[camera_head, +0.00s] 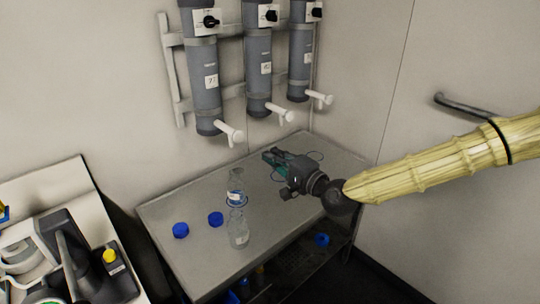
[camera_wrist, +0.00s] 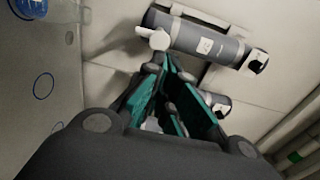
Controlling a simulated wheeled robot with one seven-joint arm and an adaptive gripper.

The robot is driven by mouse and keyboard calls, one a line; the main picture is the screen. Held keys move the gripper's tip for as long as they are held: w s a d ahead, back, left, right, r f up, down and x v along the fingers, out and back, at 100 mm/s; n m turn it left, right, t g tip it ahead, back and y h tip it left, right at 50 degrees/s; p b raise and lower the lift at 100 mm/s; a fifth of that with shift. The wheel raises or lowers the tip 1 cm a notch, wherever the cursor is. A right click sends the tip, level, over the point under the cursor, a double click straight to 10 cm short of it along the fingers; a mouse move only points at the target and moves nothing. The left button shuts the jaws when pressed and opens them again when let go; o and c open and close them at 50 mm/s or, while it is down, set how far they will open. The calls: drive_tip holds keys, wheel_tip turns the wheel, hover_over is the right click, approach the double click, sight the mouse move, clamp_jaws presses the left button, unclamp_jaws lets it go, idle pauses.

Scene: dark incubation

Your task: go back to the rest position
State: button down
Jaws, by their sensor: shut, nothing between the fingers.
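My gripper (camera_head: 273,158) is at the end of my arm, which reaches in from the right in the head view. It is above the back part of the grey table (camera_head: 180,214). Its dark fingers with green inner faces also show in the wrist view (camera_wrist: 162,62), where the tips meet with nothing between them. No object is held.
Two clear bottles, one behind (camera_head: 236,190) and one in front (camera_head: 239,232), stand on the table near blue caps (camera_head: 181,230). Grey cylinders (camera_head: 204,85) with white taps hang on the wall behind. A bench with equipment (camera_head: 35,185) stands at left.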

drive_tip(key=shift+f, duration=0.1)
drive_tip(key=s+f+n+g+h, duration=0.1)
drive_tip(key=s+f+g, duration=0.2)
drive_tip(key=s+f, duration=0.5)
drive_tip(key=s+a+f+n+g+h, duration=0.15)
drive_tip(key=s+f, duration=0.25)
drive_tip(key=f, duration=0.9)
drive_tip(key=s+f+n+g+h, duration=0.1)
drive_tip(key=s+f+n+g, duration=0.15)
drive_tip(key=s+f, duration=0.55)
drive_tip(key=s+d+f+n+g+h, duration=0.2)
drive_tip(key=s+d+f, duration=0.6)
drive_tip(key=s, duration=0.4)
drive_tip(key=s+d+f+n+g+h, duration=0.3)
drive_tip(key=s+d+f+g+h, duration=0.2)
drive_tip(key=s+d+f, duration=0.4)
drive_tip(key=s, duration=0.3)
drive_tip(key=shift+d, duration=0.15)
